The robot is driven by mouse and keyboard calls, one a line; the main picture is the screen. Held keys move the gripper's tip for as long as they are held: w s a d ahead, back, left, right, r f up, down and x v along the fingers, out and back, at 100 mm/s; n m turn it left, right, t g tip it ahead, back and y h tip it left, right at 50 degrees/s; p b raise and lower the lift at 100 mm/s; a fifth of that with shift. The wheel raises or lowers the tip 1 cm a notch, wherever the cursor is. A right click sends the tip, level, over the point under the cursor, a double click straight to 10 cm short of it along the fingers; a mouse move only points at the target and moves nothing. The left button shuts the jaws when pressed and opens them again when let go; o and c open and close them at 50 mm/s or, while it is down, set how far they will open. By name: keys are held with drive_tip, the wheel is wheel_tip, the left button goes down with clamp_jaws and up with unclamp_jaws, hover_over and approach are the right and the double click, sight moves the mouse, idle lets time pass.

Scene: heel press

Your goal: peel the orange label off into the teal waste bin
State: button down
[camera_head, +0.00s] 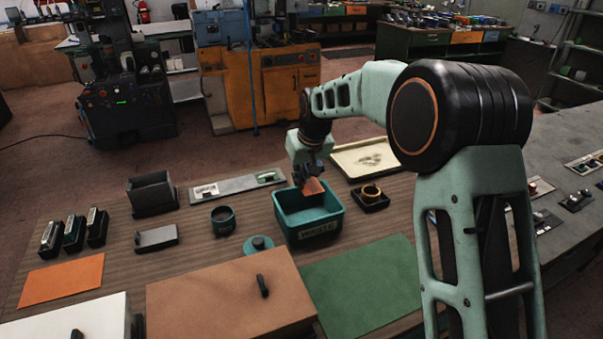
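The teal waste bin (310,228) stands on the wooden table near its middle, with lettering on its front wall. The orange label (314,187) is at the tip of my gripper (308,184), over the opening of the bin. The label is tilted, and its lower part is at about the height of the bin's rim in the picture. My gripper points down, and its fingers are dark, small and partly hidden by the label and the wrist. It appears closed on the label. I cannot tell whether the label touches the bin.
A small dark tray with a ring (371,196) stands right of the bin, with a cream tray (365,160) behind it. A dark teal cup (223,219) and a teal lid (258,244) are at left. Orange (62,281) and green mats (362,283) lie in front.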

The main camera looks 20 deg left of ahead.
drive_tip(key=shift+w+a+f, duration=0.1)
drive_tip(key=shift+a, duration=0.2)
drive_tip(key=shift+f+b, duration=3.1)
drive_tip(key=shift+f, duration=2.05)
drive_tip(key=c, duration=2.1)
unclamp_jaws()
drive_tip(key=o, duration=0.5)
drive_tip(key=shift+r, duration=0.15)
